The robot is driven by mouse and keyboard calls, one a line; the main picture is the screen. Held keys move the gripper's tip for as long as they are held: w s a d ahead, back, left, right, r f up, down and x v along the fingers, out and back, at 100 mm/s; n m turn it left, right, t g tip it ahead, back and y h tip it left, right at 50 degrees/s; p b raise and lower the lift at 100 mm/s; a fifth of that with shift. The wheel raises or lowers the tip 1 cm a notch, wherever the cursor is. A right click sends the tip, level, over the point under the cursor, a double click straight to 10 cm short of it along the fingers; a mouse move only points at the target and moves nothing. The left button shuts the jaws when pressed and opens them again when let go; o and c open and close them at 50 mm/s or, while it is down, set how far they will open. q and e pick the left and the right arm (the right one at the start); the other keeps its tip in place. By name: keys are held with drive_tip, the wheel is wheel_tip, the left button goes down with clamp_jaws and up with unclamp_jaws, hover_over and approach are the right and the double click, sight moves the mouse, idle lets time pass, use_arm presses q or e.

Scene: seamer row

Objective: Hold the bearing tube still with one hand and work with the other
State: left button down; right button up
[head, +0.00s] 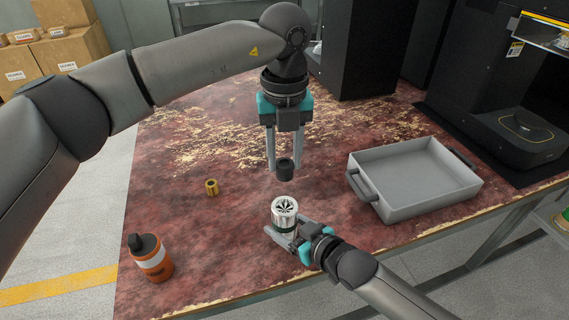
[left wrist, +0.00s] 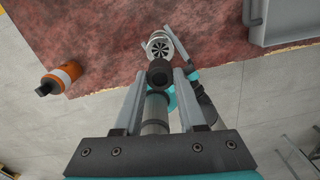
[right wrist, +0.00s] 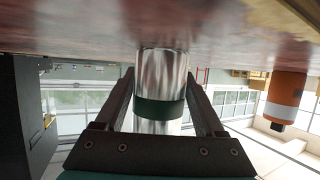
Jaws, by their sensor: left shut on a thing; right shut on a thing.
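The bearing tube (head: 284,212) is a shiny silver cylinder with a dark green band and a black star-like pattern on its top. It stands upright on the worn red table. My right gripper (head: 286,233) is shut around its lower part; the right wrist view shows the tube (right wrist: 162,75) between both fingers. My left gripper (head: 285,160) points down above the tube, shut on a dark cylindrical piece (head: 285,170). A visible gap separates this piece from the tube top in the head view. In the left wrist view the dark piece (left wrist: 160,73) partly overlaps the tube (left wrist: 159,46).
A small brass ring (head: 211,187) lies left of the tube. An orange bottle with a black cap (head: 152,262) is near the front left edge. A grey tray (head: 420,197) with handles sits to the right, looking empty. Black machines (head: 366,50) stand behind. The table's middle left is mostly clear.

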drive_tip(key=o, duration=1.5)
drive_tip(key=v, duration=1.2)
drive_tip(key=shift+f, duration=0.1)
